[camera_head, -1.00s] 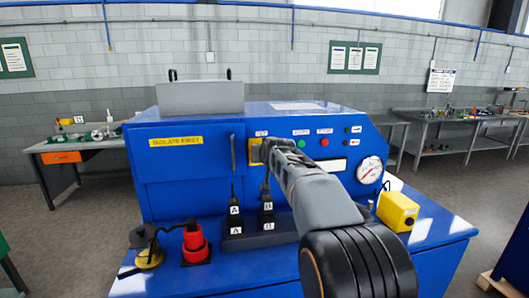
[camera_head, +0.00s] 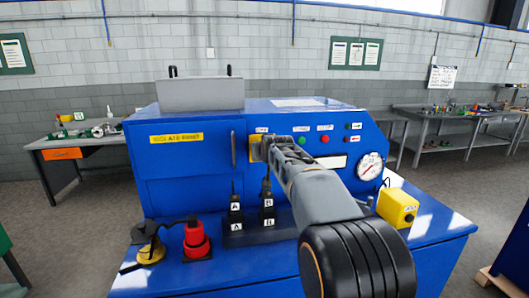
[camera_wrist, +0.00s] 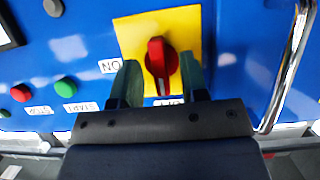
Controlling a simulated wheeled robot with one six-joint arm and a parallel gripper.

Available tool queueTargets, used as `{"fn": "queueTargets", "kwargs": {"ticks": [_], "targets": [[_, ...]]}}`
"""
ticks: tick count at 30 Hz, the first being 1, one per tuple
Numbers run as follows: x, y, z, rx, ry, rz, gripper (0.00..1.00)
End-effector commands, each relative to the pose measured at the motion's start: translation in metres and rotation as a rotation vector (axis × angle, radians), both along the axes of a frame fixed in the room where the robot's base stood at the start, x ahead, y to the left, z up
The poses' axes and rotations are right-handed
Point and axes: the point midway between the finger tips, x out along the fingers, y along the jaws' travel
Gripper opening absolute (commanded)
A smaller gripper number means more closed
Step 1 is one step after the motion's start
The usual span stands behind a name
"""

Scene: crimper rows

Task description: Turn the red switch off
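The red switch (camera_wrist: 158,58) sits on a yellow plate (camera_wrist: 125,35) on the blue panel, in the wrist view. Its handle stands vertical in that picture. The fingers of my gripper (camera_wrist: 160,82) straddle the handle, one on each side, with gaps showing, so the gripper is open around it. A white label (camera_wrist: 110,65) with upside-down lettering is left of the plate. Another label below the switch is partly hidden by my gripper. In the head view, my gripper (camera_head: 265,150) covers the switch, and only the left edge of the yellow plate (camera_head: 254,150) shows.
Green (camera_wrist: 65,87) and red (camera_wrist: 20,92) buttons sit left of the plate in the wrist view. A metal door handle (camera_wrist: 283,75) stands to the right. On the machine's ledge are a red plug (camera_head: 196,240), black tools marked A and B (camera_head: 267,205) and a yellow box (camera_head: 397,208).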

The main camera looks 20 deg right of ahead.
Motion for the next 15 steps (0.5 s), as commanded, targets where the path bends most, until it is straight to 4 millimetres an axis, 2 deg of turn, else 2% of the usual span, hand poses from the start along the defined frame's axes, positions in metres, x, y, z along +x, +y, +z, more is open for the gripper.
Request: {"fn": "queueTargets", "kwargs": {"ticks": [8,11,15], "targets": [[-0.004,0.001,0.002,0.0,-0.003,0.0,0.4],[-0.015,0.003,0.006,0.0,-0.003,0.0,0.4],[-0.04,0.008,0.016,0.0,-0.005,0.0,0.4]]}}
